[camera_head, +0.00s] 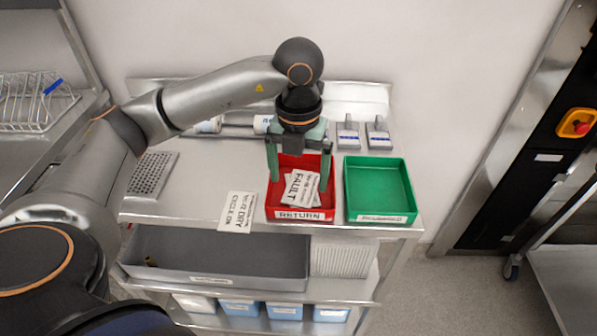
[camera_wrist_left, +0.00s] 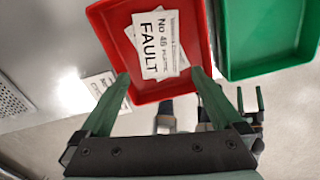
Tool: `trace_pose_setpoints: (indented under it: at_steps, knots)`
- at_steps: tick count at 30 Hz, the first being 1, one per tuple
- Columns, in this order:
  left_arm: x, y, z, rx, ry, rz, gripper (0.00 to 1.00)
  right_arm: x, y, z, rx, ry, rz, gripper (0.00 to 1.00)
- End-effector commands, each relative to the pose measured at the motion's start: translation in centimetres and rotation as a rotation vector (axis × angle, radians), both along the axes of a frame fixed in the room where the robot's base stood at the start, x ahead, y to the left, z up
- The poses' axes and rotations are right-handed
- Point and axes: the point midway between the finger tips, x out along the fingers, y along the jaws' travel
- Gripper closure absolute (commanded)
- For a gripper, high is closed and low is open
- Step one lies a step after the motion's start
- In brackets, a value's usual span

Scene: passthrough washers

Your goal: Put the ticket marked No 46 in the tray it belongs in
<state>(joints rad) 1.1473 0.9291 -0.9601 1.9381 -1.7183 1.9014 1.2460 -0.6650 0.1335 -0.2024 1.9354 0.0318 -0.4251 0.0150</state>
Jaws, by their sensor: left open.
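The ticket marked No 46 (camera_wrist_left: 155,45), a white card reading FAULT, lies in the red tray labelled RETURN (camera_head: 298,215). It rests over other white paper there. It also shows in the head view (camera_head: 299,188). My left gripper (camera_head: 299,178) is open and empty above the red tray, its green fingers apart on either side of the ticket. The green tray (camera_head: 378,185) is empty, and its label is too small to read surely. My right gripper (camera_wrist_left: 251,98) shows small in the left wrist view, its two fingers apart, and is outside the head view.
Another white card with DRY and CHECK OK (camera_head: 237,211) lies on the steel counter left of the red tray. Two grey devices (camera_head: 348,135) stand behind the green tray. A perforated metal plate (camera_head: 151,174) lies at the left. A grey bin (camera_head: 215,258) sits below.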

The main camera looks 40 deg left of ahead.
Motion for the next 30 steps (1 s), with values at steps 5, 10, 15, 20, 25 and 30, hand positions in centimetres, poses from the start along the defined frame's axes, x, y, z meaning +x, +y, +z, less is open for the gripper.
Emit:
trace_pose_setpoints:
  at_steps: [5,10,15,20,25,30]
  knots:
    - [0.0,0.0,0.1,0.0,0.0,0.0,0.0,0.0,-0.1,0.0,-0.002,0.001,-0.001,0.0]
    - [0.1,0.0,1.8,-0.002,-0.005,0.001,0.0,0.0,-0.2,0.0,-0.003,0.001,-0.003,0.0]
    - [0.1,-0.1,5.6,-0.002,-0.007,-0.001,0.0,0.0,-0.3,0.2,-0.004,-0.001,-0.004,0.0]
    - [0.1,0.0,8.8,0.001,-0.005,0.002,0.0,-0.2,-0.8,1.1,-0.01,-0.001,-0.011,0.0]
    - [0.0,0.0,11.1,0.0,-0.003,0.001,0.0,-0.8,-1.0,1.3,-0.013,0.006,-0.016,0.0]
    - [0.0,0.0,12.3,0.0,-0.001,0.001,0.0,-0.8,-1.0,1.7,-0.013,0.007,-0.016,0.0]
